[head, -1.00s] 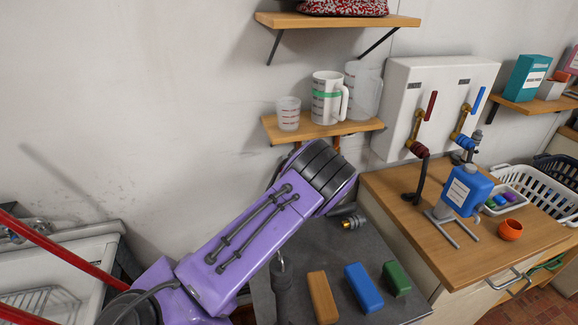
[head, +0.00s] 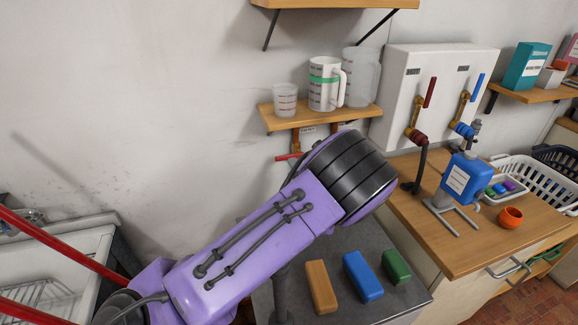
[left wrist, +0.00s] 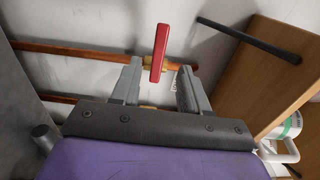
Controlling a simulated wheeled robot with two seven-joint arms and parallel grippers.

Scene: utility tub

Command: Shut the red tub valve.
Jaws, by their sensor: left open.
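The red valve lever (head: 287,157) shows in the head view as a small red bar below the low shelf, left of my wrist. In the left wrist view the red lever (left wrist: 159,52) stands near upright on a brass fitting on a horizontal copper pipe (left wrist: 75,50). My left gripper (left wrist: 160,68) is open, its two grey fingers apart on either side of the lever's lower part in that view. I cannot tell whether either finger touches it. In the head view my purple left arm hides the gripper. My right gripper is not in view.
A low shelf (head: 322,117) with measuring jugs hangs above the valve. A white panel (head: 397,95) with another red lever (head: 430,92) and a blue lever (head: 479,87) is at right. Several blocks, including a blue one (head: 362,277), lie on the grey top. A dark bracket bar (left wrist: 245,38) crosses nearby.

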